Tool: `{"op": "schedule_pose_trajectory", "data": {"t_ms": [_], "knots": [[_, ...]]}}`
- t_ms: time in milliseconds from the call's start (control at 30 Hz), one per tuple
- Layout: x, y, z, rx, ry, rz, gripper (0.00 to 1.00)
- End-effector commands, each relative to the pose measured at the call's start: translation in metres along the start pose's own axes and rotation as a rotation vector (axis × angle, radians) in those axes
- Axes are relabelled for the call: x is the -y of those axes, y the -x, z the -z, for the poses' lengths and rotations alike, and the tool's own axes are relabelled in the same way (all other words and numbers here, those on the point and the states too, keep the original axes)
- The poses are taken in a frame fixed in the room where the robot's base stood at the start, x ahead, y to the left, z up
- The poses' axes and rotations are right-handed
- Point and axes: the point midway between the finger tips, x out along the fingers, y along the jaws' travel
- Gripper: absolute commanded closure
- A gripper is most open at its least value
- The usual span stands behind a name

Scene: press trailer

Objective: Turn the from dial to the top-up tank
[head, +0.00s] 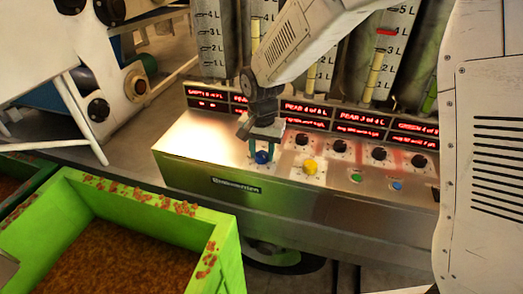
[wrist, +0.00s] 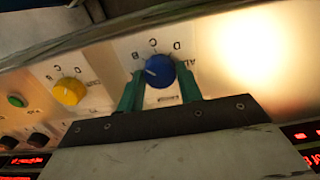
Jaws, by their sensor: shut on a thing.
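A blue dial (head: 262,157) sits on the left of the steel control panel (head: 205,163). My gripper (head: 264,148) is over it, its two green fingers on either side. In the wrist view the blue dial (wrist: 160,72) is between the fingertips, and my gripper (wrist: 161,78) is shut on it. Upside-down letters surround the dial, and a pale pointer mark shows on its left side. A yellow dial (head: 309,167) stands to its right, and the wrist view also shows the yellow dial (wrist: 69,91). I cannot read which is the from dial.
Black knobs (head: 340,145) and small green (head: 356,178) and blue buttons (head: 397,185) lie further right. Red displays (head: 305,112) and graduated tanks (head: 398,45) stand behind. A green crate (head: 150,200) of brown contents is in front at left.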

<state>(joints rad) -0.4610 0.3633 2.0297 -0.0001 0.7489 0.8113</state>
Motion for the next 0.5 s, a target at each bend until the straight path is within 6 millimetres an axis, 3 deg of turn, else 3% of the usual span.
{"op": "schedule_pose_trajectory", "data": {"t_ms": [133,167,233,500], "knots": [[0.0003,0.0004,0.0002,-0.001,0.001,0.001,0.87],[0.0003,0.0004,0.0001,-0.001,0.001,0.001,0.62],[0.0003,0.0004,0.0002,-0.001,0.001,0.001,0.42],[0.0002,0.0007,0.0002,0.0,0.002,0.001,0.42]]}}
